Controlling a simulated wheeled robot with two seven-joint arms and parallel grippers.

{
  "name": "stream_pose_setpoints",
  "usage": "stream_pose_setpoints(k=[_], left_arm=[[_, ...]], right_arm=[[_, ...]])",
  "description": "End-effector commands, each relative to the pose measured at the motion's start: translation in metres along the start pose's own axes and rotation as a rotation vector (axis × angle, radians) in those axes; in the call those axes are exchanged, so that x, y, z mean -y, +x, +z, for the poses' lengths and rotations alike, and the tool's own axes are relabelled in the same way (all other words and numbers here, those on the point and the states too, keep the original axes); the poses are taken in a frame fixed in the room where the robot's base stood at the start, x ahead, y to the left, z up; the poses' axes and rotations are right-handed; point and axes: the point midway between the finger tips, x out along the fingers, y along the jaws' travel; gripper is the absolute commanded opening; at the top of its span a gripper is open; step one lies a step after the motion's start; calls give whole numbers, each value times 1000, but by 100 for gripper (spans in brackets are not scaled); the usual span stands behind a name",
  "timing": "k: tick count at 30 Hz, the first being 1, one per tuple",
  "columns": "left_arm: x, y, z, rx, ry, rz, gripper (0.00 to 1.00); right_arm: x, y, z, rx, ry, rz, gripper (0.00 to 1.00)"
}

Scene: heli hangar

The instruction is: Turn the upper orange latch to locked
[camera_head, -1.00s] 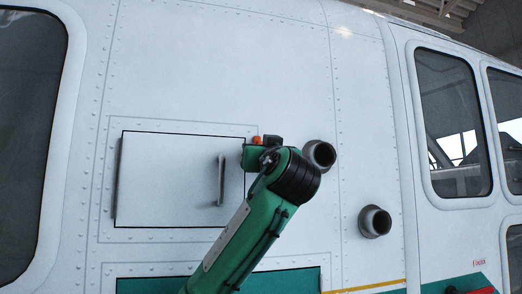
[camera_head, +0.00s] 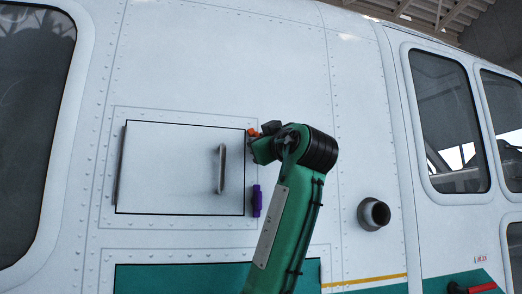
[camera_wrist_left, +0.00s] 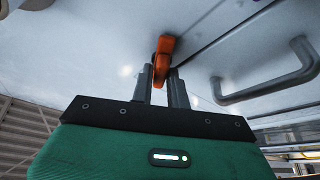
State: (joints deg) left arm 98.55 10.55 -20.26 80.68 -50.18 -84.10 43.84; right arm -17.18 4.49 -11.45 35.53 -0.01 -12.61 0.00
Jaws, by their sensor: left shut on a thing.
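The upper orange latch (camera_head: 252,133) is at the top right edge of a closed white rectangular panel (camera_head: 170,165) on the helicopter's side. In the left wrist view the orange latch (camera_wrist_left: 163,58) sits between the two dark fingers of my left gripper (camera_wrist_left: 161,80), which is shut on it. In the head view my left gripper (camera_head: 262,136) is at the latch, and its wrist hides part of that area. A purple latch (camera_head: 256,201) is lower on the same panel edge. My right gripper is not in view.
A grey handle (camera_head: 222,169) stands out from the panel, left of the latches, and shows in the left wrist view (camera_wrist_left: 270,82). A round pipe (camera_head: 374,214) juts out at the right. A dark window (camera_head: 30,130) is at the far left.

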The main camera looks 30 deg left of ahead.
Motion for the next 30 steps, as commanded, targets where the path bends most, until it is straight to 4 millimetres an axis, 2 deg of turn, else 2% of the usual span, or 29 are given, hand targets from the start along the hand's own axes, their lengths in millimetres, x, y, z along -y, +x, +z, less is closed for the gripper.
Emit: stream_pose_setpoints(k=[11,30], left_arm=[[-3,0,-2,4,-332,-136,0],[-3,1,-3,2,-842,-350,0]], right_arm=[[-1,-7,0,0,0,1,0],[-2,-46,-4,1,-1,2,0]])
